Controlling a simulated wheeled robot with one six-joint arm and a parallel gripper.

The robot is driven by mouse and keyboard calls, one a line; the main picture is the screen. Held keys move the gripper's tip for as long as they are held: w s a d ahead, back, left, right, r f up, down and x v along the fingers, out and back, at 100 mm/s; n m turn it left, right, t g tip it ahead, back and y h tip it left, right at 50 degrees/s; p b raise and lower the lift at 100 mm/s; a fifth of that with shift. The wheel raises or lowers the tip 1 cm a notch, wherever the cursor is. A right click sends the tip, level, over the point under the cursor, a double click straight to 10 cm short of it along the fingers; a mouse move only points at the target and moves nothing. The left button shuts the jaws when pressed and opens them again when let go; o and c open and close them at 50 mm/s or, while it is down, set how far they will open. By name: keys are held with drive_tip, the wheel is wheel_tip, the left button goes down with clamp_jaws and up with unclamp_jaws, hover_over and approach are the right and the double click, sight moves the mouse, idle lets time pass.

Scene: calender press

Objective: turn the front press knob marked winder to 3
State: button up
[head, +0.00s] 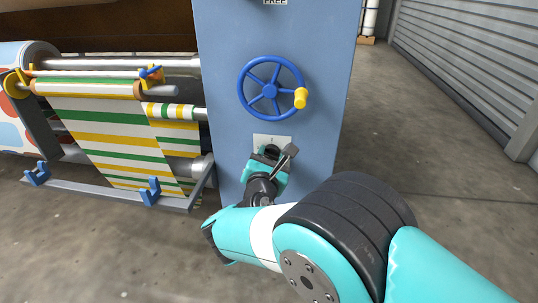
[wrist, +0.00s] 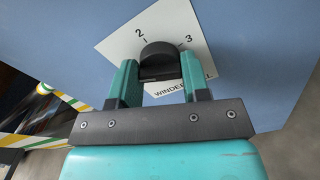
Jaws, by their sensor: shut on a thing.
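The winder knob (wrist: 158,52) is a dark round knob on a white plate (wrist: 207,58), which looks tilted in the wrist view. The plate shows a 2 at the upper left of the knob, a 3 at its upper right and the partly covered word WINDER below. I cannot make out a pointer mark on the knob. My gripper (wrist: 158,72) is shut on the knob, with one teal finger on each side. In the head view my gripper (head: 268,155) covers the knob and most of the plate (head: 260,138) on the blue panel.
A blue handwheel (head: 270,89) with a yellow handle (head: 300,98) sits just above the plate on the blue press panel (head: 225,60). Rollers with striped fabric (head: 105,125) and blue brackets (head: 150,192) are at the left. Open floor lies to the right.

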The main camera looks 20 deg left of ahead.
drive_tip(key=m+p, duration=0.1)
drive_tip(key=m, duration=0.3)
drive_tip(key=m+p, duration=0.1)
drive_tip(key=m, duration=0.3)
drive_tip(key=shift+s, duration=0.1)
drive_tip(key=m+b, duration=0.1)
drive_tip(key=m, duration=2)
drive_tip(key=shift+f+b, duration=0.2)
drive_tip(key=shift+b, duration=0.2)
drive_tip(key=shift+m, duration=0.4)
drive_tip(key=o, duration=0.9)
drive_tip(key=shift+r, duration=0.1)
drive_tip(key=shift+o, duration=0.2)
